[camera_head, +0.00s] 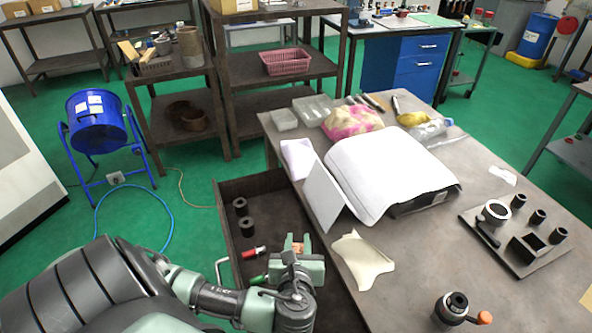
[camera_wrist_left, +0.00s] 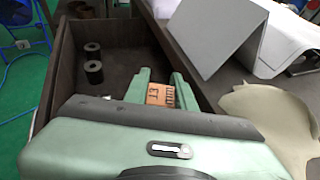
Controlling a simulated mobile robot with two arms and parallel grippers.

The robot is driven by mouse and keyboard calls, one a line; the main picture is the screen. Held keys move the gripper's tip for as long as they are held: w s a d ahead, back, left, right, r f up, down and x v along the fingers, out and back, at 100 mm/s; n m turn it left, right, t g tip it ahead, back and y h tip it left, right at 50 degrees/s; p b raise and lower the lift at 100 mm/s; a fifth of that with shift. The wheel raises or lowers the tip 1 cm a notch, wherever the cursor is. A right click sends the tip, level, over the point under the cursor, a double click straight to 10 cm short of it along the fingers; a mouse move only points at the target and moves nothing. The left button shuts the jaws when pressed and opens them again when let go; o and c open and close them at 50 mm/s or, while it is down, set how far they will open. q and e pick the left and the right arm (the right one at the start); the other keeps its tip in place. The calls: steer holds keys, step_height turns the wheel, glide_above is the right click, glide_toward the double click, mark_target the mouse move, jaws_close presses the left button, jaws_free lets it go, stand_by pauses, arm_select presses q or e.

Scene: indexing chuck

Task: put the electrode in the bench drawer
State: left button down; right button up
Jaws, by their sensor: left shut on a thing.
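The electrode (camera_head: 297,243) is a small copper-orange block; in the left wrist view (camera_wrist_left: 160,94) dark marks show on its face. My left gripper (camera_head: 298,253) is shut on it, and its two green fingers (camera_wrist_left: 160,88) flank the block in the left wrist view. The bench drawer (camera_head: 272,208) is pulled open at the bench's left side, and its dark inside also shows in the left wrist view (camera_wrist_left: 120,55). The gripper and electrode are over the drawer; their height above its floor is hard to tell. My right gripper is not in view.
Two dark cylinders (camera_head: 246,226) stand in the drawer's left part, with a red-and-white item (camera_head: 253,252) nearer. The bench (camera_head: 420,240) carries a tilted white panel (camera_head: 323,197), a cream cloth-like piece (camera_head: 362,258) and a dark fixture plate (camera_head: 505,258). The drawer's middle is clear.

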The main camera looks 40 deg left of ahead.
arm_select(q)
steer(key=f, duration=0.9)
steer(key=f+b, duration=0.1)
steer(key=f, duration=0.4)
steer(key=shift+s+a+f, duration=0.15)
steer(key=shift+a, duration=0.1)
steer(key=w+a, duration=0.1)
steer(key=w, duration=0.1)
steer(key=w+a+p, duration=0.1)
steer(key=w+a, duration=0.3)
steer(key=shift+w+a+r, duration=0.15)
steer(key=shift+r, duration=0.1)
steer(key=shift+w+a, duration=0.4)
steer(key=shift+w, duration=0.05)
steer(key=shift+w+a+r+p, duration=0.1)
steer(key=shift+w+a+p, duration=0.25)
steer(key=shift+w+a, duration=0.6)
steer(key=shift+w+a+f, duration=0.15)
steer(key=shift+w+f, duration=0.2)
steer(key=shift+f, duration=0.45)
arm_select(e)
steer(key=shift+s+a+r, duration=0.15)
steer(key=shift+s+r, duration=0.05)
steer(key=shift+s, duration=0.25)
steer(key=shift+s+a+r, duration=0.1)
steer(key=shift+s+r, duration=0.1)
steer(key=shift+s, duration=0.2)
